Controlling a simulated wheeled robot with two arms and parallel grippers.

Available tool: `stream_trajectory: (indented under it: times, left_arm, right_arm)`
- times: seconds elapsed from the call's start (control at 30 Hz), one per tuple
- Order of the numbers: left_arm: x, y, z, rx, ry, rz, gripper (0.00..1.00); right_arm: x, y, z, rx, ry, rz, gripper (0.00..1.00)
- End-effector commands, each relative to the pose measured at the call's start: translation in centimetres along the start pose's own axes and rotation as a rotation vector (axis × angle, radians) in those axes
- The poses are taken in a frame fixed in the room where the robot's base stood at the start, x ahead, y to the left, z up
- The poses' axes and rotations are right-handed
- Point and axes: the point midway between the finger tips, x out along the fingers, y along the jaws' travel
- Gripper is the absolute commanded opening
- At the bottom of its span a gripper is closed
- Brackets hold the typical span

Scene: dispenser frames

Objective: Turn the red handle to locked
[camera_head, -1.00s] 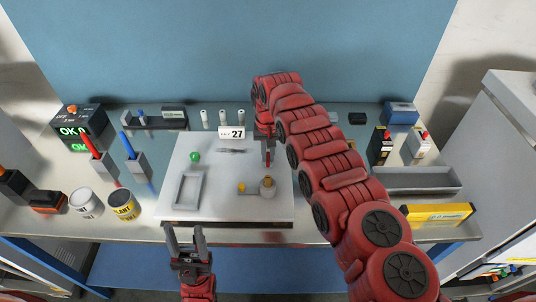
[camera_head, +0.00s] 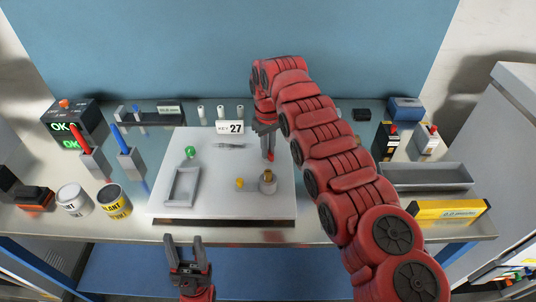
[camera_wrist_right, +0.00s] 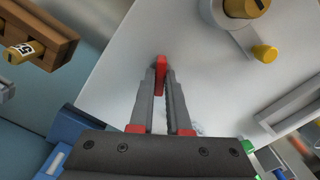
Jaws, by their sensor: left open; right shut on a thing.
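The red handle (camera_wrist_right: 161,72) sits between the fingertips of my right gripper (camera_wrist_right: 161,84) in the right wrist view. The gripper is shut on it, and only its end and a narrow strip show. In the head view, the right gripper (camera_head: 267,146) reaches down to the right side of the white panel (camera_head: 215,212), and a bit of red shows at its tips. The handle's mount and exact angle are largely hidden. My left gripper (camera_head: 184,252) is open and empty, in front of the table's front edge.
The panel also carries a green knob (camera_head: 190,152), a grey rectangular frame (camera_head: 183,186) and a round brass-topped fitting (camera_head: 268,183) with a yellow knob (camera_head: 240,183). Two cans (camera_head: 115,203) stand left; a grey tray (camera_head: 425,177) lies right.

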Motion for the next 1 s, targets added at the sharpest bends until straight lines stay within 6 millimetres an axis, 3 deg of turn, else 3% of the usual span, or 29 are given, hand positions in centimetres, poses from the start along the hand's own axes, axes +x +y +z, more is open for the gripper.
stream_trajectory:
  times: [0.6,1.0]
  left_arm:
    - [-0.81,0.04,0.13,0.000,0.000,0.000,0.55]
    - [-0.67,0.03,0.11,0.000,0.000,0.000,0.55]
  right_arm:
    - [0.01,-0.05,0.03,-0.573,-0.002,-0.001,0.00]
    - [0.01,-0.02,0.03,-0.827,-0.002,-0.001,0.00]
